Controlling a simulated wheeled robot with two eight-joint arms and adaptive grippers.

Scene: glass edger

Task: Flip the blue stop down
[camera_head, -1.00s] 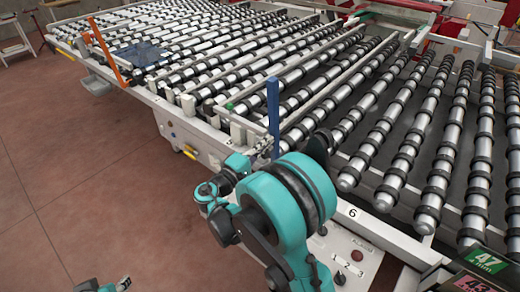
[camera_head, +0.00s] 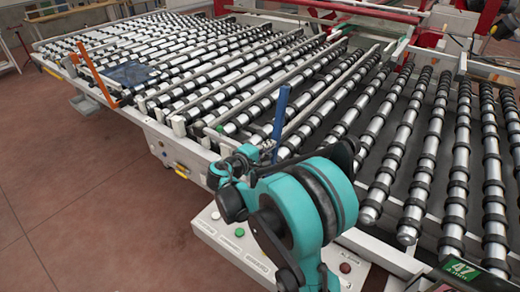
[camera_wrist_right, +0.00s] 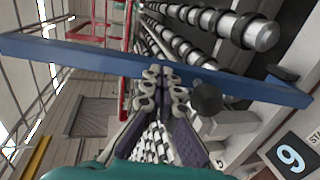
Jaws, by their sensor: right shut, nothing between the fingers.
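The blue stop (camera_head: 281,112) is a narrow bar that stands nearly upright at the near edge of the roller conveyor, its top leaning slightly right in the head view. My right gripper (camera_head: 266,149) is at the lower part of the stop, partly hidden by my own arm. In the right wrist view the stop (camera_wrist_right: 80,56) crosses the picture as a long blue bar. The shut, empty fingertips (camera_wrist_right: 165,80) overlap the bar there; I cannot tell whether they touch it. My left gripper is out of view.
The roller conveyor (camera_head: 215,92) fills the back and right. An orange bar (camera_head: 97,77) stands at its left edge. A control panel (camera_head: 228,247) with buttons lies below my right arm. A black knob (camera_wrist_right: 206,98) is close to the right fingers. Open floor lies left.

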